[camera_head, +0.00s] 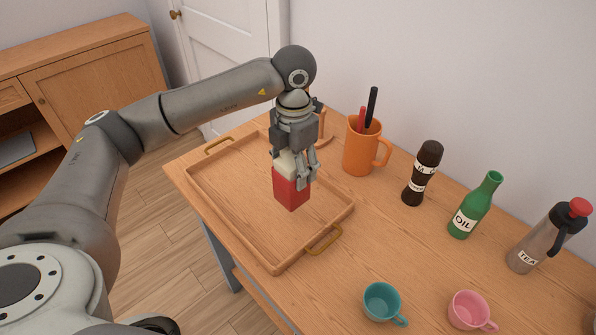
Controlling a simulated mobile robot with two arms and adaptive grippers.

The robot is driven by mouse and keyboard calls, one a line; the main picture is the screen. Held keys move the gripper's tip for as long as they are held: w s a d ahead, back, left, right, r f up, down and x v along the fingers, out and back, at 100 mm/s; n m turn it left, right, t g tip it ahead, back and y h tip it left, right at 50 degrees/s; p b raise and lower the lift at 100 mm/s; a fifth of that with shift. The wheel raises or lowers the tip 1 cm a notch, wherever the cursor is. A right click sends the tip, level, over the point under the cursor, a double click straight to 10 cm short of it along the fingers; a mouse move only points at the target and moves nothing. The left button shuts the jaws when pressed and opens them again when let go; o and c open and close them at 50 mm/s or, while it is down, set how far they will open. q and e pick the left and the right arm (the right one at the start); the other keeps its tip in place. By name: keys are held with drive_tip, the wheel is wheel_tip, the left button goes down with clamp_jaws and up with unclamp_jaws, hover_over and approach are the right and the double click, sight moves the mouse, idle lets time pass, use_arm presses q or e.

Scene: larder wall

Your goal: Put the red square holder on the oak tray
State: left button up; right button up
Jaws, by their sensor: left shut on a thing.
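The red square holder (291,190), with a pale block-like top, is upright over the right part of the oak tray (232,228). My left gripper (292,170) points down from above and is shut on the holder near its top. The holder's base lies inside the tray's rim in the picture. I cannot tell whether it touches the tray floor or hangs just above it. The fingers hide part of the holder's upper side. The tray is rectangular, with brass handles at its ends, and the rest of its visible floor is bare. My right gripper is not in view.
An orange mug (360,152) with utensils stands behind the tray. A dark bottle (422,174), a green oil bottle (474,207) and a tea flask (541,240) stand to the right. A teal cup (381,302) and a pink cup (468,311) are in front.

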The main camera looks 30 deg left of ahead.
use_arm(q)
drive_tip(key=w+f, duration=0.1)
drive_tip(key=f, duration=0.1)
drive_tip(key=w+f+p, duration=0.1)
drive_tip(key=f, duration=0.1)
drive_tip(key=w+f+p, duration=0.1)
drive_tip(key=f, duration=0.1)
drive_tip(key=shift+a+f, duration=0.2)
drive_tip(key=shift+a, duration=0.05)
drive_tip(key=o, duration=0.9)
drive_tip(key=shift+s+f, duration=0.1)
drive_tip(key=shift+f, duration=0.1)
drive_tip(key=shift+c, duration=0.2)
drive_tip(key=o, duration=0.4)
drive_tip(key=shift+o, duration=0.2)
drive_tip(key=shift+r, duration=0.1)
